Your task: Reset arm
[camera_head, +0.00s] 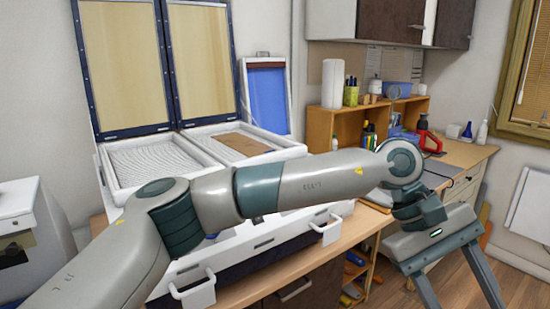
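My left arm comes in from the lower left and stretches across the middle of the picture to the right. Its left gripper (460,298) is at the lower right, pointing down, with its two dark fingers wide apart and only the wood floor visible between them. The fingertips run to the bottom edge of the picture. It is to the right of the white forming machine (262,240), clear of it. My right gripper is not in view.
The machine's two lids (122,65) stand raised. A brown sheet (232,144) lies in its right bed; the left bed (150,160) shows mesh. My arm hides part of its front. A wooden desk (465,153) with a shelf, bottles and a red tool (427,133) stands behind.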

